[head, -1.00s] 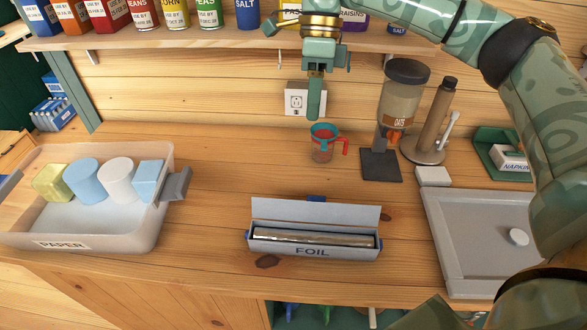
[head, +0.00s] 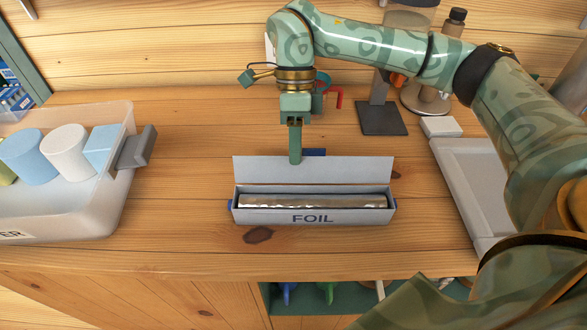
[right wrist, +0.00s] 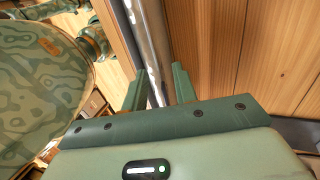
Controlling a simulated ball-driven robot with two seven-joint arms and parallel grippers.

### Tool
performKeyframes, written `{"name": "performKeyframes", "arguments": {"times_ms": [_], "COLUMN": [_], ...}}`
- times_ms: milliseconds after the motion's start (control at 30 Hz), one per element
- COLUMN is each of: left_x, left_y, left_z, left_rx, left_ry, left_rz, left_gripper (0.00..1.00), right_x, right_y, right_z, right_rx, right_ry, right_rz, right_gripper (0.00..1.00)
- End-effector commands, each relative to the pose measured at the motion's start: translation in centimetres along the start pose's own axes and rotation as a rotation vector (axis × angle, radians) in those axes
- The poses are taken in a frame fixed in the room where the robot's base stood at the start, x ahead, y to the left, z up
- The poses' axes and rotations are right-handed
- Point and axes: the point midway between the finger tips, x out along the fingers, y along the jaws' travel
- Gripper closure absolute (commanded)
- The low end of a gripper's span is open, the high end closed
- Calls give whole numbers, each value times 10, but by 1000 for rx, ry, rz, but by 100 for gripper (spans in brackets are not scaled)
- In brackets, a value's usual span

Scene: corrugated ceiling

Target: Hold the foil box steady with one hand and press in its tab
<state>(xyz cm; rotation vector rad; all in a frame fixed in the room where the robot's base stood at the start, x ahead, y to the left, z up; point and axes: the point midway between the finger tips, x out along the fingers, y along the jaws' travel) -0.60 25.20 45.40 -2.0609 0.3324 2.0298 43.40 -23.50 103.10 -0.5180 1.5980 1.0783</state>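The foil box (head: 313,217) lies on the wooden counter with its lid raised at the back and a silvery foil roll (head: 312,201) inside. Small blue tabs show at its left end (head: 230,205) and right end (head: 396,205). Another blue piece (head: 315,153) shows behind the lid. My right gripper (head: 295,160) points down at the lid's top edge, left of its middle; whether it touches is unclear. In the right wrist view the two fingers (right wrist: 160,70) stand apart, with the long box and foil roll beyond or between them. My left gripper is not in view.
A measuring cup (head: 325,95) and dispenser base (head: 382,117) stand behind. The counter in front of the box is clear.

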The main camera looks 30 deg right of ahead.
Motion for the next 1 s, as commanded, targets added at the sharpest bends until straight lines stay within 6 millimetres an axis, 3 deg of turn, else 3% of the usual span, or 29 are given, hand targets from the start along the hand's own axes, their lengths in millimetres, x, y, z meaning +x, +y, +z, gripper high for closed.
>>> {"name": "performKeyframes", "arguments": {"times_ms": [100,300,667,767,1000], "left_x": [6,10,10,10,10], "left_y": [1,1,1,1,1], "left_z": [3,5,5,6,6], "left_rx": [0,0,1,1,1], "left_ry": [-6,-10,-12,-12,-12], "left_rz": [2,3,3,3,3], "left_gripper": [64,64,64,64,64], "right_x": [26,47,51,51,51], "right_y": [0,0,0,0,0], "right_z": [0,0,0,0,0], "right_rx": [-1,0,1,1,1], "right_ry": [2,1,0,0,0], "right_rz": [4,2,0,0,0], "right_gripper": [72,72,72,100,100]}}
